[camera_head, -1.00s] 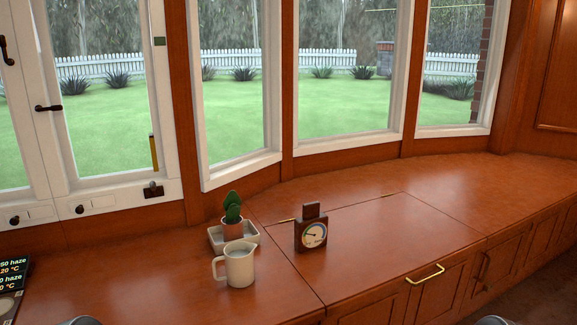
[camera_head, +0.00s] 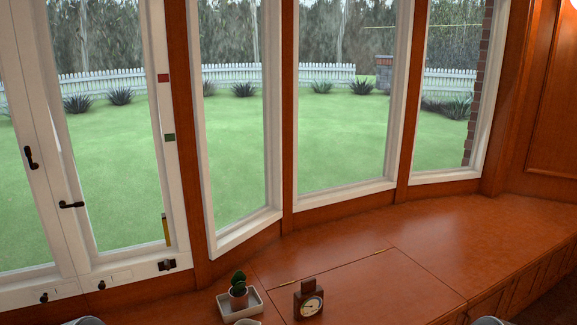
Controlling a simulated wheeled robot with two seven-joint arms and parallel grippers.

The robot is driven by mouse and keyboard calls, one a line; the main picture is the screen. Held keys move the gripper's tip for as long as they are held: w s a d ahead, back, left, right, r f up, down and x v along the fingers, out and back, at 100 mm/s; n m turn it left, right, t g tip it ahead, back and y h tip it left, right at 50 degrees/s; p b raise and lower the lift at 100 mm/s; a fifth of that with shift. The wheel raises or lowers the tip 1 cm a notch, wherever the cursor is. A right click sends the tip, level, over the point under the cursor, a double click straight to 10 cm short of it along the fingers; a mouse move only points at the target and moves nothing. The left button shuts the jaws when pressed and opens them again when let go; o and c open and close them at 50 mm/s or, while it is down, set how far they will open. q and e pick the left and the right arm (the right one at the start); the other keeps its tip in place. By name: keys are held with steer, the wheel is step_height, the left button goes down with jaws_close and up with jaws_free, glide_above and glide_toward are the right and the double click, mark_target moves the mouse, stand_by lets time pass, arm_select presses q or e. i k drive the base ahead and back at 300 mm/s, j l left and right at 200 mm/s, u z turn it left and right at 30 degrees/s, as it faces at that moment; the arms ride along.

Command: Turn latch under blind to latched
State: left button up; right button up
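The window on the left has two dark handles, an upper handle (camera_head: 31,158) pointing down and a lower handle (camera_head: 71,205) lying roughly level. Along the sill rail are two small dark knobs, a left knob (camera_head: 44,298) and a right knob (camera_head: 102,285), each beside a pale plate. A dark block (camera_head: 167,265) sits at the rail's right end. No blind shows, so I cannot tell which of these is the latch under it. Neither gripper is in view; only grey rounded parts of my body show at the bottom edge.
The wooden window seat (camera_head: 400,235) is largely clear. A potted cactus (camera_head: 239,284) in a white tray (camera_head: 252,305), a dial gauge (camera_head: 309,300) and a mug rim (camera_head: 247,322) stand near the front.

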mark_target(63, 204)
steer(key=u, duration=1.25)
